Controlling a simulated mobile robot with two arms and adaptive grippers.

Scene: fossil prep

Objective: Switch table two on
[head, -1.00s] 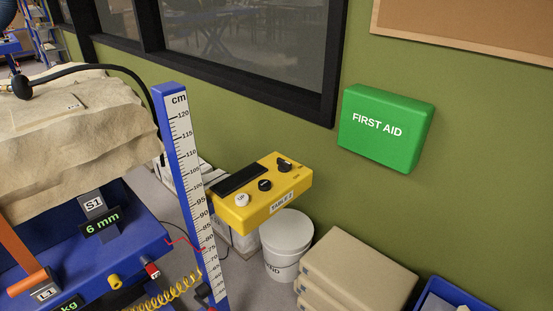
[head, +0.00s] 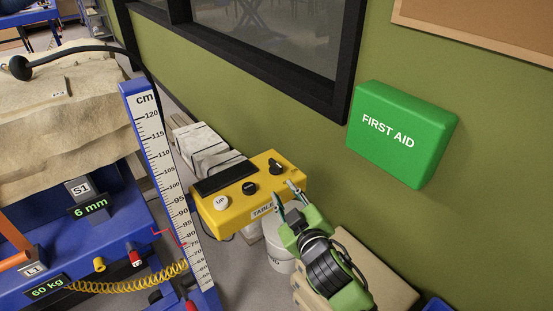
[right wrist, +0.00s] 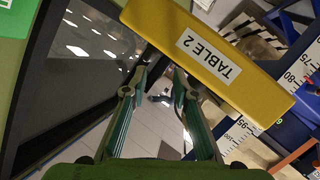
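The yellow control box (head: 236,212) labelled TABLE 2 hangs in the middle of the head view. On its top are a white UP button (head: 221,202), a black round button (head: 249,188), a dark panel (head: 224,177) and a black switch knob (head: 276,164) at the far right corner. My right gripper (head: 286,189) is at the box's right front edge, fingers apart and empty; contact cannot be told. In the right wrist view, the box (right wrist: 150,22) with its TABLE 2 label lies beyond the fingertips (right wrist: 160,72); its buttons are hidden there. My left gripper is not in view.
A blue post with a cm scale (head: 165,175) stands left of the box, beside the blue table (head: 110,235) bearing a stone block. A green first aid box (head: 403,135) is on the wall at right. A white bucket (head: 277,255) and beige cases (head: 375,262) are below.

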